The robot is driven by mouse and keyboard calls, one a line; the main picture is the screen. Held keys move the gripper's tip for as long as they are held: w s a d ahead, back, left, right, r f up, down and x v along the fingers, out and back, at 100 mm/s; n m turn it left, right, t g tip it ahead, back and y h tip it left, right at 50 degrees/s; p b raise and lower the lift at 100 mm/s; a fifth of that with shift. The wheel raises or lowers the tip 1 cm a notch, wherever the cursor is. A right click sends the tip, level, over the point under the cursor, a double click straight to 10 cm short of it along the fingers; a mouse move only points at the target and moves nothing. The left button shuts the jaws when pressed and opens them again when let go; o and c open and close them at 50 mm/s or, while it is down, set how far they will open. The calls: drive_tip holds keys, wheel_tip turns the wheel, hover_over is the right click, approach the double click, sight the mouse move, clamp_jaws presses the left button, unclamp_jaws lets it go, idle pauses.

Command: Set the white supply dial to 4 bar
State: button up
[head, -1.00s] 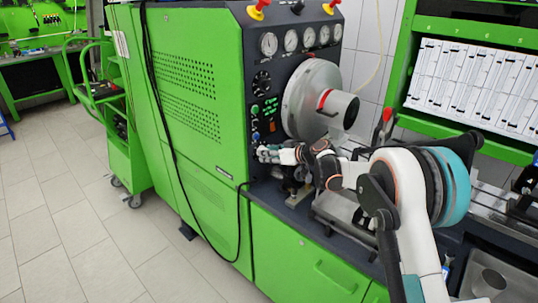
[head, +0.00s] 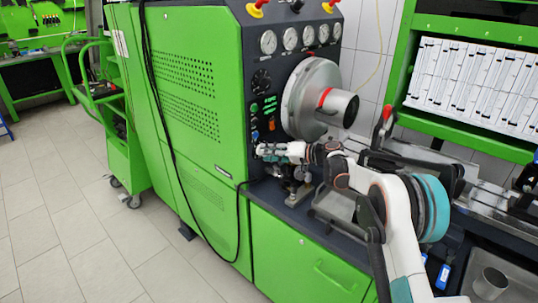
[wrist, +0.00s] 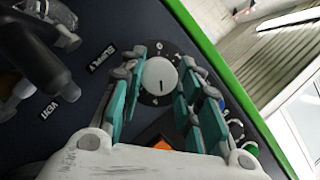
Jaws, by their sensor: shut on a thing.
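The white supply dial (wrist: 157,77) is a round knob with a dark pointer line, on a black scale disc with small white marks. It sits beside a label reading SUPPLY (wrist: 103,62). My gripper (wrist: 164,84) has its teal-padded fingers on either side of the knob, shut on it. In the head view my gripper (head: 262,151) is at the lower left of the dark control panel (head: 284,82) and covers the dial.
A large silver drum (head: 306,98) sticks out of the panel above my arm. A red-tipped lever (head: 387,113) stands to the right. Pressure gauges (head: 290,38) line the panel's top. In the wrist view a dark cylindrical part (wrist: 45,65) and a VENT label (wrist: 50,107) lie left of the dial.

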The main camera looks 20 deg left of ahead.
drive_tip(key=shift+m, duration=0.6)
drive_tip(key=shift+y, duration=0.3)
drive_tip(key=o, duration=1.1)
drive_tip(key=shift+w, duration=0.1)
drive_tip(key=shift+c, duration=0.2)
drive_tip(key=d+r, duration=0.1)
drive_tip(key=d, duration=1.1)
drive_tip(key=shift+s+r, duration=0.25)
drive_tip(key=shift+r, duration=0.15)
drive_tip(key=shift+r, duration=0.1)
